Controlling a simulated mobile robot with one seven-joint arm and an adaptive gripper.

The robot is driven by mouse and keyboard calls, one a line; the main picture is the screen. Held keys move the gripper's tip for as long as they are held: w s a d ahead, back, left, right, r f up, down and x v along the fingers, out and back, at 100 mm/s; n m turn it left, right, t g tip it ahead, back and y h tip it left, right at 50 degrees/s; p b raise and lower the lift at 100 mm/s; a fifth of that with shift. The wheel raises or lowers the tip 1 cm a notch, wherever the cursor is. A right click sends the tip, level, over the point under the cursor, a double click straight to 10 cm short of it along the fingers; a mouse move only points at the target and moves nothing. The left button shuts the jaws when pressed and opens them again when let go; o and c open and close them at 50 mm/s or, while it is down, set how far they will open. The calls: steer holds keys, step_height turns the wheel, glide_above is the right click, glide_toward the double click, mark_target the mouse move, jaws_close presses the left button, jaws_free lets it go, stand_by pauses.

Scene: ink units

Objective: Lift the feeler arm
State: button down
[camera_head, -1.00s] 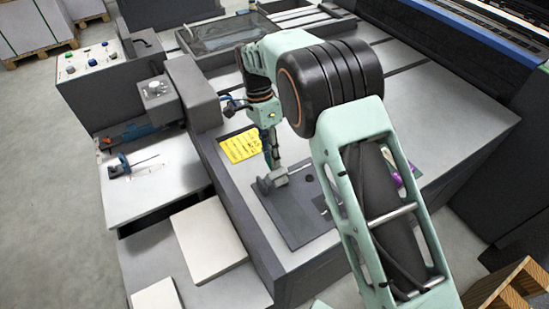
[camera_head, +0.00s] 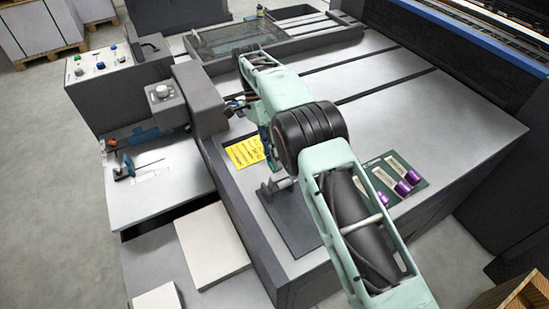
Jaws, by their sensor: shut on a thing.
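A small grey piece (camera_head: 278,185), which I take to be the feeler arm, stands at the far end of a dark plate (camera_head: 297,228) on the light machine table. My gripper (camera_head: 274,167) points down from the wrist beside the yellow label, with its fingers shut on the top of this grey piece. The fingertips are small, and my arm hides part of the plate's right side. I cannot tell exactly how far the piece is raised from the plate.
A yellow label (camera_head: 245,152) lies left of my gripper. Several purple-capped tubes (camera_head: 403,187) lie on a dark green mat (camera_head: 427,184) to the right of my arm. A grey housing with a knob (camera_head: 162,92) stands at left. The table's far right is clear.

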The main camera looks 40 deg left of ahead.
steer(key=shift+s+f, duration=0.25)
steer(key=shift+f, duration=0.95)
steer(key=c, duration=2.1)
jaws_free()
steer(key=o, duration=0.3)
steer(key=shift+w+a+f, duration=0.1)
steer(key=shift+a, duration=0.05)
steer(key=shift+c, duration=0.5)
steer(key=shift+r, duration=0.4)
steer(key=shift+c, duration=0.4)
step_height(320, 180, up, 10)
steer(key=shift+w+r, duration=0.1)
steer(key=shift+r, duration=0.1)
